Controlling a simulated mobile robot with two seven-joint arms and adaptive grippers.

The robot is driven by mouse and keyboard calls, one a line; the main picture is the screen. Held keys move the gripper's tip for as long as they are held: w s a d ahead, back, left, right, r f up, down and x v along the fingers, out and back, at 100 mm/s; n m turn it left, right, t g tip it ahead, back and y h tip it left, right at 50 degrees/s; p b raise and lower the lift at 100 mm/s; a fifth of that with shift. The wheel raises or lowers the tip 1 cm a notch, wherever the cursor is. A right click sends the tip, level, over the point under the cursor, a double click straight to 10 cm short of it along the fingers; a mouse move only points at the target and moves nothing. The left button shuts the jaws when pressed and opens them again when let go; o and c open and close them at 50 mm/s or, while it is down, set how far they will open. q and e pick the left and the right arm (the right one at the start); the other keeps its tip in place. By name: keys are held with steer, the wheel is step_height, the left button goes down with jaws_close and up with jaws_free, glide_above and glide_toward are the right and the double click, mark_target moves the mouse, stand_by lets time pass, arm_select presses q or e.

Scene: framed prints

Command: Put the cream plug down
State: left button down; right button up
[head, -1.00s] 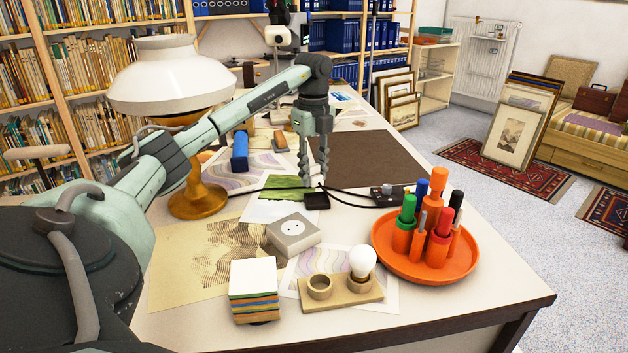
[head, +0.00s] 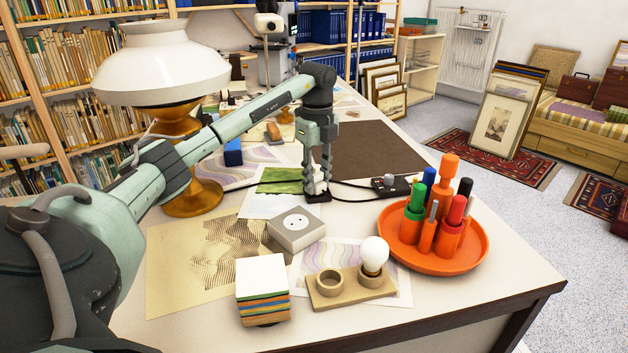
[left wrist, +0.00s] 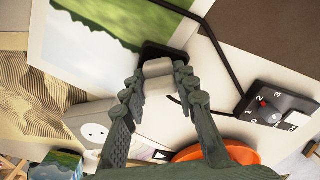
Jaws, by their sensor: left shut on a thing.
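The cream plug (head: 321,187) is between the fingertips of my left gripper (head: 318,180), which is shut on it. In the left wrist view the plug (left wrist: 158,84) is a pale block gripped from both sides by the fingers (left wrist: 160,88). It is over or against a small black pad (head: 316,197), which also shows in the wrist view (left wrist: 166,52). I cannot tell whether the plug touches the pad. The grey socket box (head: 297,229) is nearer to me and apart from the gripper. My right gripper is out of view.
An orange tray of markers (head: 455,262), a bulb holder (head: 325,293) and stacked cards (head: 262,285) stand nearer. A lamp (head: 180,190) is at left. The brown mat (head: 375,150) is bare.

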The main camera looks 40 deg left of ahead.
mark_target(318, 173)
arm_select(q)
steer(key=shift+f, duration=0.4)
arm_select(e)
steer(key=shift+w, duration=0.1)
arm_select(q)
steer(key=shift+d+f, duration=0.1)
steer(key=shift+f, duration=0.05)
steer(key=c, duration=1.2)
jaws_free()
steer(key=shift+f, duration=0.2)
steer(key=shift+r, duration=0.1)
step_height(318, 173, up, 9)
steer(key=shift+w+r, duration=0.1)
step_height(318, 173, up, 4)
steer(key=shift+r+p, duration=0.1)
steer(key=shift+p, duration=0.7)
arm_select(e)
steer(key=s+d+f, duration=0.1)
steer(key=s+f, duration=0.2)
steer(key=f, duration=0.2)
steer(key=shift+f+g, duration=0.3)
